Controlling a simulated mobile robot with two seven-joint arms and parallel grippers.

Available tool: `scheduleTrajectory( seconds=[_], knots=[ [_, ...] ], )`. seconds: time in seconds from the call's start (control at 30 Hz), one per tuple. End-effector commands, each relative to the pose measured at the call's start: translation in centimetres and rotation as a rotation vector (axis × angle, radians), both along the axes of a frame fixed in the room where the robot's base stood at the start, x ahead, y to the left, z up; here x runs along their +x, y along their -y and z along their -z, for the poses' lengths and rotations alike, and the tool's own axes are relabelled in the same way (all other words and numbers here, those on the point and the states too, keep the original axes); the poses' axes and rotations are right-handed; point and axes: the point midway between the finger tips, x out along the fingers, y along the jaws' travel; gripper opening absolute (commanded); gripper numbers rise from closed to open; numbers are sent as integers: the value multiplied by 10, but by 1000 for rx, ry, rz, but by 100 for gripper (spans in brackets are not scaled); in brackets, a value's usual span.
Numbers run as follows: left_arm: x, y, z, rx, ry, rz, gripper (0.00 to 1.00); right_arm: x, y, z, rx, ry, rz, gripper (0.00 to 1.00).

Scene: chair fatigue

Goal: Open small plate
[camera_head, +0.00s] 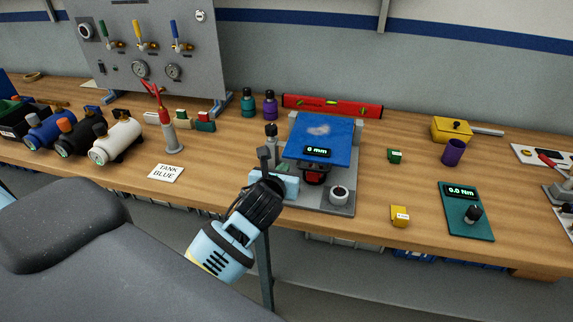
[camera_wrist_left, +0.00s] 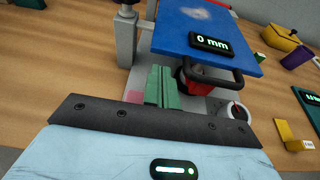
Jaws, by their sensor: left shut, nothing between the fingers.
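The blue plate (camera_head: 322,136) lies across the top of a grey fixture (camera_head: 345,209) and carries a display reading 0 mm. In the left wrist view, the plate (camera_wrist_left: 195,22) has a dark looped handle (camera_wrist_left: 240,77) at its front edge. My left gripper (camera_wrist_left: 163,88) is shut and empty, with its green fingers pointing at the fixture just left of the handle. In the head view, my left gripper (camera_head: 282,184) is at the fixture's front left, partly hiding its base. No contact with the handle is evident. My right gripper is out of view.
A round dial (camera_head: 339,194) sits at the fixture's front right. A post with a black knob (camera_head: 271,131) stands at its left. A yellow block (camera_head: 400,216) and a teal torque unit (camera_head: 466,211) lie to the right, with bare table between.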

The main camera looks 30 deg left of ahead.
Motion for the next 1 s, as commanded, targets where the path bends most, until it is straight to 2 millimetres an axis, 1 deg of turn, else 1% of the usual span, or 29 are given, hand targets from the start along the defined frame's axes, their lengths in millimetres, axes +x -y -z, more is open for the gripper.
scheduleTrajectory(
  seconds=[0.03,0.1,0.3,0.5,0.77,1.0],
  knots=[
    [8,-2,3,-2,-1,-2,0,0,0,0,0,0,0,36],
    [16,-4,6,-2,0,-1,0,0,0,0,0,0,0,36],
    [31,-9,10,-1,1,0,0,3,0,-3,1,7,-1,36],
    [36,-10,13,0,1,1,0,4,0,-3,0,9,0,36],
    [36,-10,13,0,0,1,0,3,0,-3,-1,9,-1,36],
    [40,-10,7,-4,-16,1,0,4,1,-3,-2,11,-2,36]
  ],
)
